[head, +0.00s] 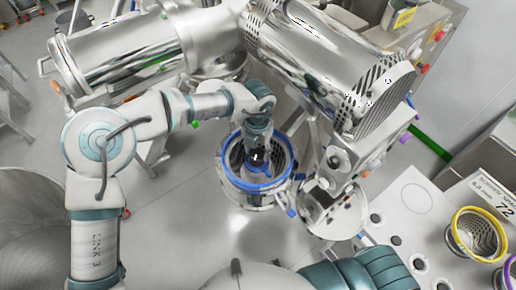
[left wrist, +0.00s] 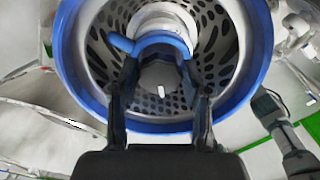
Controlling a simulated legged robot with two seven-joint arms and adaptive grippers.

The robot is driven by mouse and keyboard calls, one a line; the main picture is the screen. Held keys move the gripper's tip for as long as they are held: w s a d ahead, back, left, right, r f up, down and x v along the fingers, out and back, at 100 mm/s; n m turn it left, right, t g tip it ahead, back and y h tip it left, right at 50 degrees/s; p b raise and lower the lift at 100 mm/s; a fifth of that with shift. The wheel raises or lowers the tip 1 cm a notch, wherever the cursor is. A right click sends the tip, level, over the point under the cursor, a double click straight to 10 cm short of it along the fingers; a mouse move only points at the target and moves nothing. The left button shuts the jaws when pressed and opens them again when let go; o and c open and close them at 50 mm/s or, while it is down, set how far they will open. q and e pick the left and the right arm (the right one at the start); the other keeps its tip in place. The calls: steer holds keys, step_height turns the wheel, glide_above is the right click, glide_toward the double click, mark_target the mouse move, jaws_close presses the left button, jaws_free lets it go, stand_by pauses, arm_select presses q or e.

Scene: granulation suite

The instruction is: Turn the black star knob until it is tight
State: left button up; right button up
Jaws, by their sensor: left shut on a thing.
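The black star knob (left wrist: 160,76) shows in the left wrist view as a dark grey round piece with a small white mark. Its star outline is not clear. It lies at the centre of a blue-rimmed perforated metal basket (left wrist: 256,62), just below a blue ring with a side lug (left wrist: 122,43). My left gripper (left wrist: 160,88) is shut on the knob, one finger at each side. In the head view my left gripper (head: 257,157) reaches down into the basket (head: 262,188) and hides most of the knob. My right gripper is not in view.
A large steel machine (head: 320,50) stands behind and to the right of the basket. A steel dish (head: 335,210) is close at the basket's right. A white table (head: 405,205) at the right holds a yellow-rimmed basket (head: 480,234). Open floor (head: 185,235) shows at lower left.

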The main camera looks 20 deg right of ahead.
arm_select(q)
steer(key=shift+s+f, duration=0.15)
steer(key=shift+s, duration=0.05)
steer(key=shift+a, duration=0.1)
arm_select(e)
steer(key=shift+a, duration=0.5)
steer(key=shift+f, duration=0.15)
